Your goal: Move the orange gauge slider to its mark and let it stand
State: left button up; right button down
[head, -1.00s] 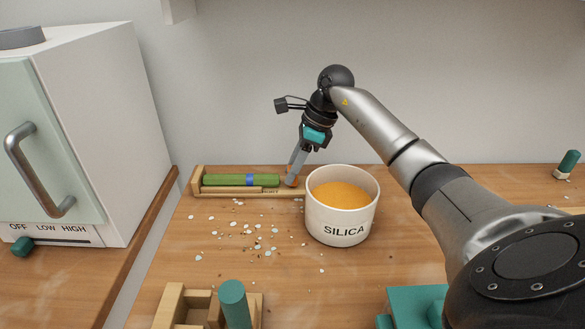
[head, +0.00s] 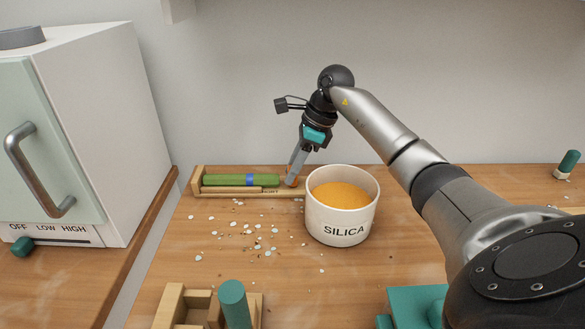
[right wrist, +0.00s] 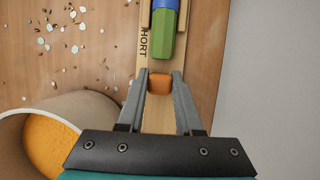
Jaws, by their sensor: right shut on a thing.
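The orange gauge slider (right wrist: 160,83) shows in the right wrist view between my fingertips, on the wooden gauge. My right gripper (right wrist: 160,86) is shut on it. In the head view my right gripper (head: 292,180) reaches down to the gauge behind the silica pot, and the slider is mostly hidden by the fingers. The wooden gauge (head: 233,194) holds a green stick (head: 220,181) with a blue band (head: 250,180). The stick's green end lies a short gap from the slider. The word "SHORT" is partly readable beside the stick. My left gripper is not in view.
A white pot marked SILICA (head: 342,229), filled with orange beads, stands close to my right gripper. Pale and dark chips (head: 258,229) are scattered on the table. A wooden holder with a teal cylinder (head: 234,304) is at the front. A white oven (head: 120,130) stands left.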

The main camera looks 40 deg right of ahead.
dwell(0.3)
jog(key=s+d, duration=0.1)
jog(key=d, duration=0.1)
jog(key=s+d, duration=0.2)
jog(key=shift+s+d, duration=0.1)
jog(key=shift+s, duration=0.2)
jog(key=shift+s+d, duration=0.3)
jog(key=shift+d, duration=0.05)
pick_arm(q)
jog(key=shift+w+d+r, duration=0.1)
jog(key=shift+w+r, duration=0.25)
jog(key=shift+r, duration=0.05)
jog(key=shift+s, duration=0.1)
pick_arm(e)
jog(key=c, duration=0.6)
grip_release()
jog(key=shift+d, duration=0.1)
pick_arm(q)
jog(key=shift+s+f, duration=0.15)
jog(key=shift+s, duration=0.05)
pick_arm(e)
jog(key=shift+o, duration=0.2)
jog(key=shift+r, duration=0.15)
